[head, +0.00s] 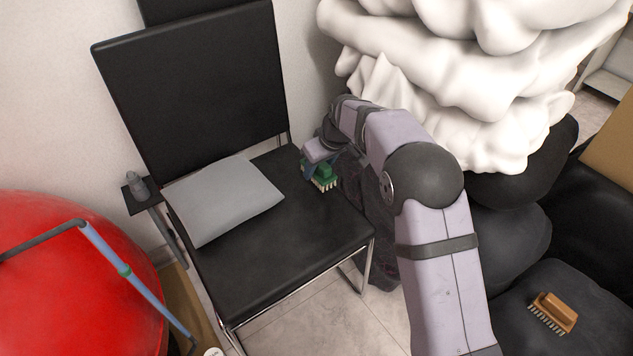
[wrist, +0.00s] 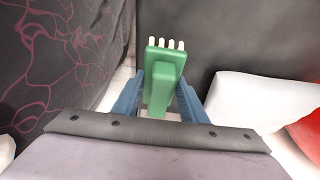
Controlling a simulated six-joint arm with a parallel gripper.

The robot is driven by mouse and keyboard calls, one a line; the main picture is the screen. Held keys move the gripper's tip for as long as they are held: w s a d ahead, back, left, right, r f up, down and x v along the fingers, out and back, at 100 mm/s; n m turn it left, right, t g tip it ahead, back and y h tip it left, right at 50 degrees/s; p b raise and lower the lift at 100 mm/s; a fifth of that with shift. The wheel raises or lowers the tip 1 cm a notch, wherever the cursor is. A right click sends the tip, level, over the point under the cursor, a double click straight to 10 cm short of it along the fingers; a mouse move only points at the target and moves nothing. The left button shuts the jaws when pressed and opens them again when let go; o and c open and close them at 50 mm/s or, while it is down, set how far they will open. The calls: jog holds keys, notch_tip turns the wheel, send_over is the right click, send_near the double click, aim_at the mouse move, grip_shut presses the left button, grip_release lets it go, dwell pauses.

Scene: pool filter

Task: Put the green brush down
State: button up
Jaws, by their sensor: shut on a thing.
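The green brush (head: 322,174) has a green block with pale bristles. In the head view it is at the right part of the black chair's seat (head: 300,235), bristles downward; I cannot tell whether they touch the seat. My gripper (head: 313,168) is shut on it. In the wrist view the green brush (wrist: 165,85) stands between the two blue fingers of my gripper (wrist: 160,98), with a few bristle tips showing at its far end. Part of the brush is hidden behind the fingers in the head view.
A grey cushion (head: 225,198) lies on the seat's left part. A brown brush (head: 553,312) lies on a dark surface at lower right. A large white folded shape (head: 470,80) stands behind my arm. A red ball (head: 75,275) is at left. The seat's front is clear.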

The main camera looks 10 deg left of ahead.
aim_at(326, 167)
jog(key=shift+f+b, duration=0.75)
jog(key=shift+f, duration=1.7)
jog(key=shift+f, duration=0.15)
jog(key=o, duration=0.9)
jog(key=shift+d+r, duration=0.1)
jog(key=shift+r, duration=0.5)
jog(key=p+v, duration=0.2)
jog(key=v, duration=0.9)
jog(key=shift+s+p, duration=0.1)
jog(key=shift+p, duration=0.25)
jog(key=shift+d, duration=0.1)
